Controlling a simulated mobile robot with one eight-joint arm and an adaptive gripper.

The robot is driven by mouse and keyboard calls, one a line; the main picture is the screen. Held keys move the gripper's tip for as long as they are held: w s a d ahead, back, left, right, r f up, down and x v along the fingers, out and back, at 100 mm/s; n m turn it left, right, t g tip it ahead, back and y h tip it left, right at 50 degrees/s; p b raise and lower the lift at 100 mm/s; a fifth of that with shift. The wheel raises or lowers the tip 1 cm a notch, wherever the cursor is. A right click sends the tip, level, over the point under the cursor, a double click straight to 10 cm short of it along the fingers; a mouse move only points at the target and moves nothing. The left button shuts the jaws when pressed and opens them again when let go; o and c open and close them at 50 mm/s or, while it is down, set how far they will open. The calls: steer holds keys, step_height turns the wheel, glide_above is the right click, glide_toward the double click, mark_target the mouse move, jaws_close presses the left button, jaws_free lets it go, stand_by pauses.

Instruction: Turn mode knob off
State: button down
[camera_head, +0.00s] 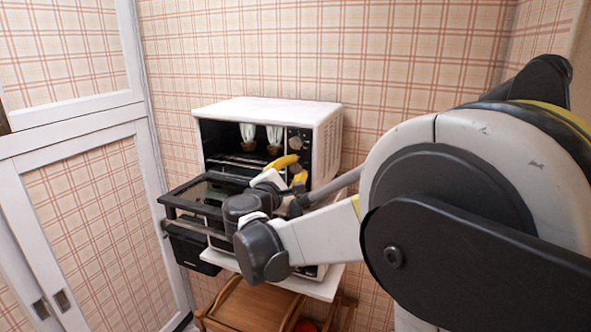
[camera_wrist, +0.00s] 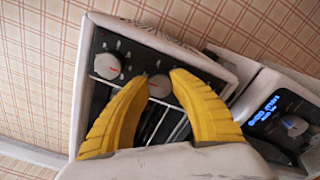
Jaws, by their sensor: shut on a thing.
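A white and black toaster oven (camera_head: 328,135) stands against the wall with its glass door (camera_head: 200,192) folded down open. In the wrist view its dark control panel (camera_wrist: 103,92) carries a pale round knob (camera_wrist: 108,66) left of my fingers and a second knob (camera_wrist: 159,87) between my yellow fingertips. My gripper (camera_wrist: 160,77) is shut on this second knob, with a fingertip on each side. In the head view my gripper (camera_head: 294,170) is at the oven's right front, and my arm hides the lower panel. I cannot read which knob is the mode knob.
Two white things (camera_head: 248,132) with brown bases stand inside the oven. A second appliance with a lit blue display (camera_wrist: 266,108) sits close by in the wrist view. A wooden stand (camera_head: 245,305) is below the white shelf, and a white-framed cabinet (camera_head: 80,190) is at left.

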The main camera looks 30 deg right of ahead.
stand_by(0.3)
steer(key=c, duration=1.1)
jaws_free()
steer(key=v, duration=1.2)
